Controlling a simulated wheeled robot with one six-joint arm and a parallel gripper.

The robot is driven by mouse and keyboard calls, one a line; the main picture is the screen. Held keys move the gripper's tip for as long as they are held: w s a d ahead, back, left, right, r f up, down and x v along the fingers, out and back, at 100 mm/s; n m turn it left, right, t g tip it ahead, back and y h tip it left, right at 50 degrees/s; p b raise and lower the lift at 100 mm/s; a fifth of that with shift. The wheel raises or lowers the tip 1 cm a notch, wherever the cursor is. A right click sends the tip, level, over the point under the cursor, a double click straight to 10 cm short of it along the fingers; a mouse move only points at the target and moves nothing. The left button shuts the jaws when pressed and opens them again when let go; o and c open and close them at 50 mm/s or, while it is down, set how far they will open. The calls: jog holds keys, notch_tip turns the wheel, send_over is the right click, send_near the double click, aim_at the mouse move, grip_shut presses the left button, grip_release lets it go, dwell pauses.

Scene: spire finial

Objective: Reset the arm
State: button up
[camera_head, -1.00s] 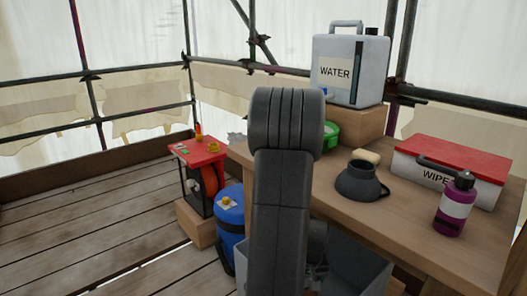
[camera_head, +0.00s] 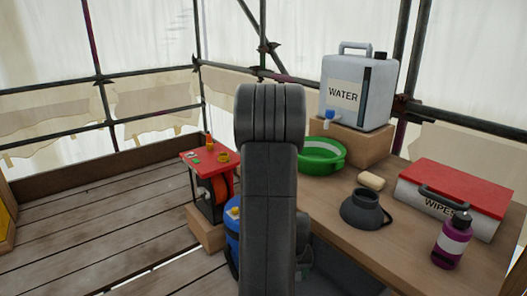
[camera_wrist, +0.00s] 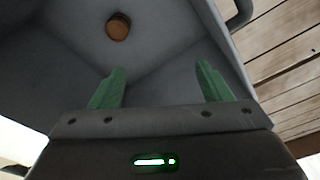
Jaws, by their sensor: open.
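My gripper (camera_wrist: 160,88) shows in the wrist view with its two green fingers spread apart and nothing between them. It is over a grey open bin (camera_wrist: 65,55), with the bin's inner walls and floor around the fingers. A small round brown object (camera_wrist: 118,26) lies in the bin, beyond the fingertips and apart from them. In the head view my dark arm stands upright in the middle and hides my gripper and most of the bin.
A wooden bench (camera_head: 400,245) at the right holds a water container (camera_head: 357,90), a green bowl (camera_head: 322,155), a sponge (camera_head: 371,181), a dark pot (camera_head: 362,209), a wipes box (camera_head: 455,195) and a purple bottle (camera_head: 452,240). A red-topped reel (camera_head: 207,160) and blue drum (camera_head: 232,225) stand left. Planks at left are clear.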

jog(key=shift+w+a+r+p, duration=0.3)
jog(key=shift+a+r+p, duration=0.1)
jog(key=shift+r+p, duration=0.25)
jog(key=shift+w+a+r+p, duration=0.25)
jog(key=shift+a+r+p, duration=0.15)
jog(key=shift+r+p, duration=0.25)
